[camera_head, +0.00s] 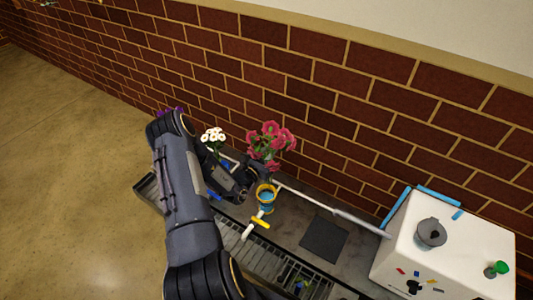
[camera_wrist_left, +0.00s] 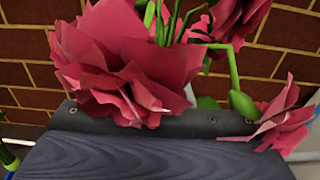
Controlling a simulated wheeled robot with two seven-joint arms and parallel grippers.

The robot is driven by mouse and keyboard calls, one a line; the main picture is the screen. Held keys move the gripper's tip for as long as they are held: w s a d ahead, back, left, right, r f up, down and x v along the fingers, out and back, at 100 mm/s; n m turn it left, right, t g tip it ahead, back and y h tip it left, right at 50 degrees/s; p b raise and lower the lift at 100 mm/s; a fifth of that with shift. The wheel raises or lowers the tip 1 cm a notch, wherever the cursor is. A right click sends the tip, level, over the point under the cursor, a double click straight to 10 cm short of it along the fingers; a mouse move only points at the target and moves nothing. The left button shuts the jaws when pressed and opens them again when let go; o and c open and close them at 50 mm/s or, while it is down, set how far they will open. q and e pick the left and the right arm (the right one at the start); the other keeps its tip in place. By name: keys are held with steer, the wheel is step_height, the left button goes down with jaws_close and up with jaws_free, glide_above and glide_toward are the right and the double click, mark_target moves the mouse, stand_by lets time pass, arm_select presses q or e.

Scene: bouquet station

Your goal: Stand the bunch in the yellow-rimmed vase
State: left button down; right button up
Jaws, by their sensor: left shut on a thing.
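A bunch of crimson flowers (camera_head: 272,140) stands roughly upright, blooms up, above the bench by the brick wall. My left gripper (camera_head: 256,182) is shut on the bunch, just below the blooms. The crimson petals (camera_wrist_left: 125,65) and green stems fill much of the left wrist view, close to the camera. The yellow-rimmed vase (camera_head: 266,198), with a blue body, stands on the bench just below and right of the gripper. The lower stems are hidden, so I cannot tell whether they are inside the vase. My right gripper is not in view.
White flowers (camera_head: 212,136) stand behind my left arm, with purple flowers (camera_head: 170,111) farther left. A white-and-yellow tool (camera_head: 256,222) lies in front of the vase. A dark square mat (camera_head: 324,239) lies right of it, then a white box (camera_head: 448,245).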

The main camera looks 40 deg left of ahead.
arm_select(q)
steer(key=shift+s+a+f, duration=0.15)
steer(key=shift+a+f, duration=0.25)
steer(key=shift+f, duration=0.1)
step_height(320, 180, down, 12)
steer(key=b, duration=1)
steer(key=shift+r, duration=0.1)
steer(key=shift+f+b, duration=1.6)
steer(key=shift+f, duration=0.6)
steer(key=shift+f+b, duration=0.45)
steer(key=shift+f, duration=0.15)
steer(key=c, duration=1.2)
jaws_free()
steer(key=shift+s, duration=0.1)
